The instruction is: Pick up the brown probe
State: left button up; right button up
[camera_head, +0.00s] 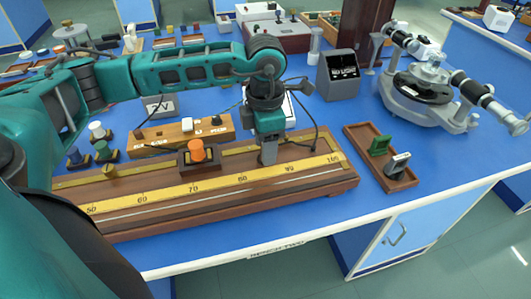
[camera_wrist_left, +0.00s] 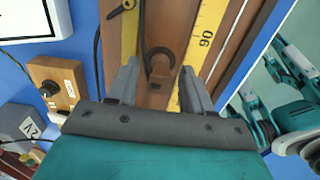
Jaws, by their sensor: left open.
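My left gripper (camera_head: 268,158) points down over the wooden board with yellow scales near its right part. In the left wrist view the left gripper (camera_wrist_left: 158,88) is open, its two grey fingers apart. A small brown piece with a dark curved loop, which looks like the brown probe (camera_wrist_left: 160,70), shows between and just beyond the fingertips, over the board. I cannot tell whether the fingers touch it. In the head view the gripper hides this spot. My right gripper is not seen.
A slider with an orange knob (camera_head: 196,150) stands on the board, left of the gripper. A wooden tray (camera_head: 400,181) with green and grey pieces lies right. A black cable (camera_head: 312,125) loops nearby. A spectrometer (camera_head: 430,95) stands at the right. Blue bench is free in front of the tray.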

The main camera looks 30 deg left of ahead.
pick_arm(q)
jog(key=shift+f, duration=0.1)
jog(key=shift+c, duration=0.2)
grip_shut()
jog(key=shift+r, duration=0.2)
